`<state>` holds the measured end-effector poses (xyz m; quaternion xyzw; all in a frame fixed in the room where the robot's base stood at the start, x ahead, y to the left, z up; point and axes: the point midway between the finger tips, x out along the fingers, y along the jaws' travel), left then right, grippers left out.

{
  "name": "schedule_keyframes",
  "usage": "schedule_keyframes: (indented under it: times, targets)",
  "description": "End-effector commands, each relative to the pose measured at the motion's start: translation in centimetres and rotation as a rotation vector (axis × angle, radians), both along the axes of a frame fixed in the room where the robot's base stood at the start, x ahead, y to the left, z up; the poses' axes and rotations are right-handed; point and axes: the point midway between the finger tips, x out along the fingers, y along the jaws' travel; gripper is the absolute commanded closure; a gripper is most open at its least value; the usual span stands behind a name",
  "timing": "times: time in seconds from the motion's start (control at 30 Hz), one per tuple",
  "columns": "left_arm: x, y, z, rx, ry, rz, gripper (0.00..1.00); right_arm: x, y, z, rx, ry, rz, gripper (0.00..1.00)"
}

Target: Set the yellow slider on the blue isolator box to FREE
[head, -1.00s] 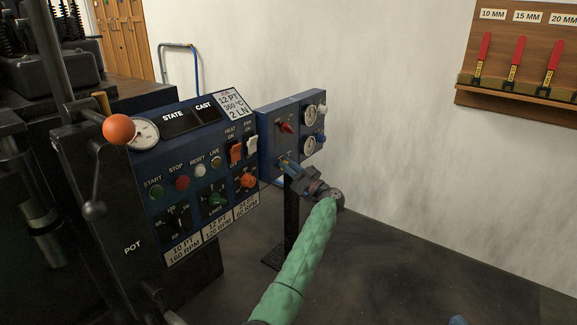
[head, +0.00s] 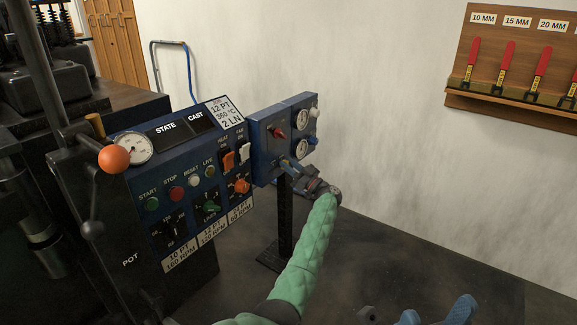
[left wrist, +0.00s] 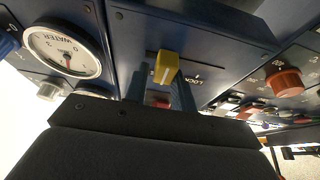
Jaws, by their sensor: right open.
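The blue isolator box (head: 262,150) stands on a black post at the right end of the control panel. In the left wrist view its yellow slider (left wrist: 166,67) sticks out beside a slot, near an upside-down LOCK label (left wrist: 187,81). My left gripper (head: 288,165), on the green arm, is at the lower part of the box. Its blue fingers (left wrist: 160,88) are apart, one to each side of the slider; I cannot tell whether they touch it. The slider is mostly hidden in the head view. My right gripper (head: 440,312) is open and empty at the bottom edge.
A red knob (head: 277,132) sits above the gripper on the box, with gauges (head: 302,119) to its right. The machine's control panel (head: 180,150) is close on the left. A wooden rack (head: 510,98) with red-handled tools hangs at right. The floor between is clear.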

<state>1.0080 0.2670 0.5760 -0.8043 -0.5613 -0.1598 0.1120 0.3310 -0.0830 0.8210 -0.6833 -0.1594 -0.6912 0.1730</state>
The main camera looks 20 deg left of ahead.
Motion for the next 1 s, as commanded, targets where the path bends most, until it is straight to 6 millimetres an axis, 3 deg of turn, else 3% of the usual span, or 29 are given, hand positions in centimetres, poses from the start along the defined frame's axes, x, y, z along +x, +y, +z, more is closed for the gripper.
schedule_keyframes:
  times: [0.1,0.43,1.0]
  targets:
    - [0.1,0.0,0.3,0.001,-0.003,0.0,0.58,0.0,0.0,-0.2,0.0,0.009,0.0,0.47]
    - [-0.2,-0.4,0.0,-0.001,-0.002,0.001,0.58,0.0,0.0,0.1,0.0,0.002,0.0,0.47]
    - [-2.3,-6.6,-2.7,0.0,-0.001,0.001,0.58,-0.1,-0.4,1.9,0.03,-0.017,0.009,0.47]
